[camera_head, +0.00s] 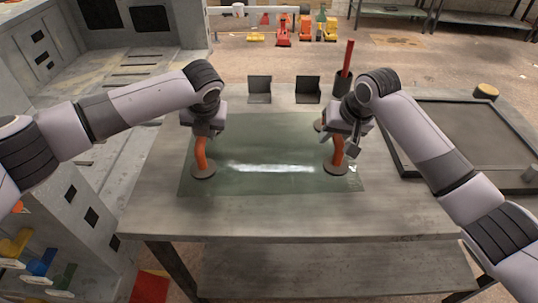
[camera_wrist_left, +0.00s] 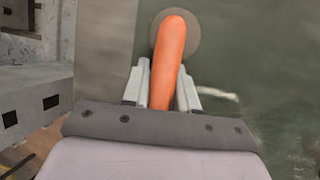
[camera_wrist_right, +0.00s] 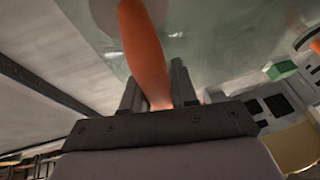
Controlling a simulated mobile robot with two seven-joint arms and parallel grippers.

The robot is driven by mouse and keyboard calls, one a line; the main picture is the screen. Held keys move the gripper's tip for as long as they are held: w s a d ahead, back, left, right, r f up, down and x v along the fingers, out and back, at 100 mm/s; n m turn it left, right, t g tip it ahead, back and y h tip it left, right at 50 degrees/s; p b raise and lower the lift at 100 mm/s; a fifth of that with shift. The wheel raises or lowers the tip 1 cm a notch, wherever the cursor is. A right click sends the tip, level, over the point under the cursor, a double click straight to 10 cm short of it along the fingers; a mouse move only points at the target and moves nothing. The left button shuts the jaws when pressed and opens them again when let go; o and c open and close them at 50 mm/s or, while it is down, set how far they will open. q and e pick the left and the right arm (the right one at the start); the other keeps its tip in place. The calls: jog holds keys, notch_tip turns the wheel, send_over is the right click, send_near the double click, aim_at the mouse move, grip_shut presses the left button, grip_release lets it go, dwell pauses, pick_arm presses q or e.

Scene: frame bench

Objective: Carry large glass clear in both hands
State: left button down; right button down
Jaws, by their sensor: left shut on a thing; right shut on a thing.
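The large clear glass (camera_head: 265,150) is a greenish see-through pane with a bright reflection across it, over the middle of the bench. An orange handle with a round dark pad stands on its left part and another on its right part. My left gripper (camera_head: 205,132) is shut on the left orange handle (camera_head: 201,155), which also fills the middle of the left wrist view (camera_wrist_left: 170,55). My right gripper (camera_head: 345,135) is shut on the right orange handle (camera_head: 338,152), also seen in the right wrist view (camera_wrist_right: 145,55). I cannot tell whether the pane touches the bench.
The grey bench (camera_head: 300,215) is bare in front of the pane. Two dark brackets, one being the left bracket (camera_head: 260,88), stand behind it. A dark cup (camera_head: 343,84) with a red stick stands at the back. A dark framed tray (camera_head: 460,130) lies to the right.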

pick_arm(q)
jog(key=shift+a+r, duration=0.15)
jog(key=shift+r, duration=0.05)
pick_arm(e)
jog(key=shift+d+r, duration=0.1)
jog(key=shift+r, duration=0.1)
dwell(0.3)
